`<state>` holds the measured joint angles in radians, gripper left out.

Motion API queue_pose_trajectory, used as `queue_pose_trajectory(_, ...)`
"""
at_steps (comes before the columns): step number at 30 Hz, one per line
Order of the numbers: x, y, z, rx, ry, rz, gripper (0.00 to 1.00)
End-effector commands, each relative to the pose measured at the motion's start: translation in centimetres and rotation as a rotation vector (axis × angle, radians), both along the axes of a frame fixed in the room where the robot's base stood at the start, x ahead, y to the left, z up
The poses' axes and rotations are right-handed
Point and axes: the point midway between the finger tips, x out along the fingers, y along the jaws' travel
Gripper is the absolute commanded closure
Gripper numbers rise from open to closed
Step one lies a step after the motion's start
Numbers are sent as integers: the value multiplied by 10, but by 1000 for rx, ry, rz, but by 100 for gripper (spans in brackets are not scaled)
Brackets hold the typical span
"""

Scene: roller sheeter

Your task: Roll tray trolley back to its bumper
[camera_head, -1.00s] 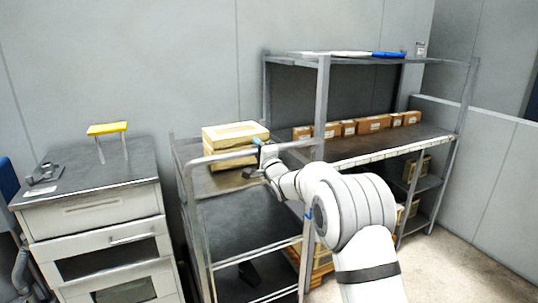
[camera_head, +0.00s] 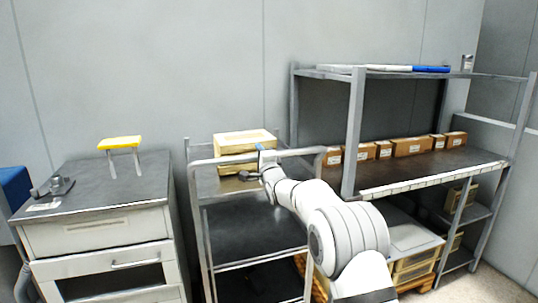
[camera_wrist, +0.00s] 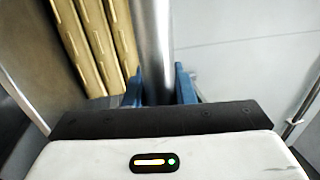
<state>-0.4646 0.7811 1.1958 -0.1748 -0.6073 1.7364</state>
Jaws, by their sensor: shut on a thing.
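The tray trolley (camera_head: 255,265) is a grey metal frame with dark shelves, standing between a drawer cabinet and a shelf rack. Its top handle rail (camera_head: 222,160) runs across the near side. My gripper (camera_head: 264,160) is shut on this rail. In the wrist view the blue fingers (camera_wrist: 158,85) sit on either side of the grey tube (camera_wrist: 150,45). Pale yellow trays (camera_head: 245,141) are stacked on the trolley's top shelf behind the rail, and they also show in the wrist view (camera_wrist: 97,40). I cannot make out a bumper; my arm hides part of the trolley's right side.
A drawer cabinet (camera_head: 105,225) stands close on the left, with a yellow-topped stand (camera_head: 120,143) on it. A shelf rack (camera_head: 425,175) with several brown boxes (camera_head: 412,146) stands on the right. The grey wall (camera_head: 200,70) is behind. Bare floor shows at lower right.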

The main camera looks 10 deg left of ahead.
Motion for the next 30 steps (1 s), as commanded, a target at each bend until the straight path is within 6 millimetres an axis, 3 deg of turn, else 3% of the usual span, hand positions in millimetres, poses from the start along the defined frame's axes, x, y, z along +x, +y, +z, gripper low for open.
queue_pose_trajectory(1,-3,6,1,0,-3,9,100)
queue_pose_trajectory(9,1,-1,3,0,-7,-2,100)
queue_pose_trajectory(10,2,-2,4,0,-7,-2,75)
queue_pose_trajectory(17,5,-9,3,0,-6,-12,57)
queue_pose_trajectory(25,5,-12,2,0,-4,-16,57)
queue_pose_trajectory(30,-6,-19,-1,0,-4,-16,57)
